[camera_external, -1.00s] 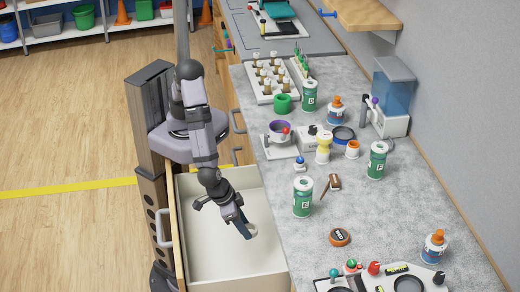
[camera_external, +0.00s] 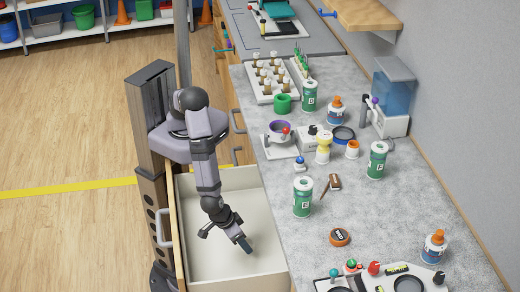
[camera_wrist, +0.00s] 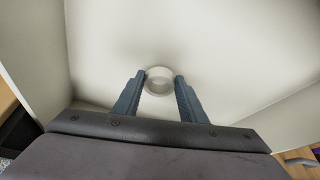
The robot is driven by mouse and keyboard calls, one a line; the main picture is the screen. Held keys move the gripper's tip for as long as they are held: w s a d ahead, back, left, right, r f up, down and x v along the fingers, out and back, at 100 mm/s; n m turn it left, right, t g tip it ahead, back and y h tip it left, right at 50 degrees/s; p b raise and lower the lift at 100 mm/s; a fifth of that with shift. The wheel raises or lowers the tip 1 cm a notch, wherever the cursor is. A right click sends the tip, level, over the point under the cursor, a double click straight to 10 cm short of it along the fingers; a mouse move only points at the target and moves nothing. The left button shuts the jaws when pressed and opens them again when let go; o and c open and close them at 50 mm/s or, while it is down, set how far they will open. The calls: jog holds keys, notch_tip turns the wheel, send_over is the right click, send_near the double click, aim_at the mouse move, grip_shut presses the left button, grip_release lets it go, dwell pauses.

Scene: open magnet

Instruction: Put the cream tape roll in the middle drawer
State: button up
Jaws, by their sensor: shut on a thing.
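The cream tape roll (camera_wrist: 159,75) sits between my two finger tips in the wrist view, gripped by them, close over or on the pale drawer floor. A soft shadow shows beside it. My gripper (camera_external: 246,246) is shut on the roll and points down inside the open drawer (camera_external: 205,275). In the external view the roll is hard to make out against the pale drawer. The drawer is pulled out from under the counter and looks otherwise empty. Its place in the stack is not clear from these views.
The grey counter (camera_external: 390,215) stands right of the drawer, with green-labelled cans (camera_external: 302,197), a tape measure (camera_external: 340,237) and glue bottles (camera_external: 434,246) on it. The drawer's front wall and handle (camera_external: 165,230) are to the left. The drawer floor around my gripper is clear.

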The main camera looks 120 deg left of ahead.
jog(key=shift+f+p, duration=0.45)
jog(key=shift+f, duration=1.75)
jog(key=shift+f, duration=0.15)
jog(key=o, duration=1)
jog(key=shift+r, duration=0.3)
jog(key=shift+d+r, duration=0.15)
jog(key=shift+r, duration=0.05)
jog(key=b+v, duration=0.3)
jog(key=v, duration=0.8)
jog(key=shift+r, duration=0.15)
